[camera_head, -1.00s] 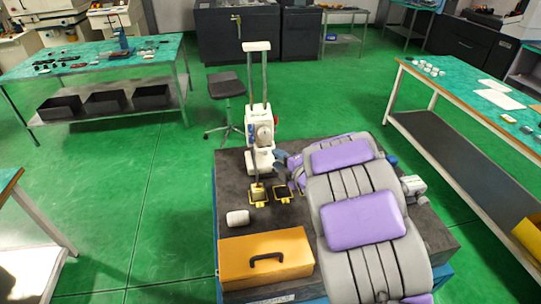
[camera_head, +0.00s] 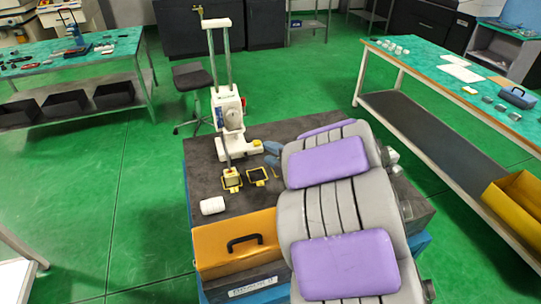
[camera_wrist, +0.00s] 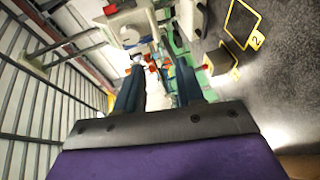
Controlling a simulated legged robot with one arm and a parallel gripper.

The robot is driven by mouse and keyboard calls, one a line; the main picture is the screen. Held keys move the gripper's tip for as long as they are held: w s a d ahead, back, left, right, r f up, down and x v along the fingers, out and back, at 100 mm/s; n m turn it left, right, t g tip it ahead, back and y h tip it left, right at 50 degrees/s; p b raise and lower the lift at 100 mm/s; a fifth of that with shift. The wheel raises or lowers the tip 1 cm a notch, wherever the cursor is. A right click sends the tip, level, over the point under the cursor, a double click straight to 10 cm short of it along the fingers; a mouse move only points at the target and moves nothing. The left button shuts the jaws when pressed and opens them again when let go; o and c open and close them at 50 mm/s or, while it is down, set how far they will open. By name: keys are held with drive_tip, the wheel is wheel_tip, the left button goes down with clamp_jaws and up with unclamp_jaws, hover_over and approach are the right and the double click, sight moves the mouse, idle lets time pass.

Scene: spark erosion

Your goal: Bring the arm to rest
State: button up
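My grey and purple arm fills the lower right of the head view, folded over the dark work table (camera_head: 205,165). Part of my blue gripper (camera_head: 272,150) shows beyond it, to the right of a white upright machine (camera_head: 229,110). The wrist view shows the two dark blue fingers of my gripper (camera_wrist: 160,88) apart, with a gap between them. I see nothing held there; the things between them look like background. The white machine (camera_wrist: 130,25) also shows ahead of the fingers in the wrist view.
On the dark table are an orange case (camera_head: 215,246), a white roll (camera_head: 212,205) and two yellow square frames (camera_head: 231,180) (camera_head: 257,175). A stool (camera_head: 190,78) stands behind. Green-topped benches stand left (camera_head: 75,65) and right (camera_head: 425,60). Green floor is clear at left.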

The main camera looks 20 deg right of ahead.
drive_tip(key=shift+d, duration=0.1)
idle(0.3)
drive_tip(key=s+d+r+m+g+h, duration=0.2)
drive_tip(key=d+m+h, duration=0.6)
drive_tip(key=s+d+f+m+g+h, duration=0.1)
drive_tip(key=s+m+g+h, duration=0.1)
drive_tip(key=s+m+g, duration=0.35)
drive_tip(key=s+a+m+g+y, duration=0.1)
drive_tip(key=s+a, duration=0.4)
drive_tip(key=s, duration=0.5)
drive_tip(key=s+a+f+m+g+y, duration=0.1)
drive_tip(key=s+a+m+g, duration=0.3)
drive_tip(key=s, duration=0.6)
drive_tip(key=s+a+f+m+g+y, duration=0.1)
drive_tip(key=s+a+m+g+y, duration=0.1)
drive_tip(key=s+a, duration=0.4)
drive_tip(key=s+m+g, duration=0.1)
drive_tip(key=s, duration=0.4)
drive_tip(key=shift+f+g, duration=0.25)
drive_tip(key=shift+g, duration=0.1)
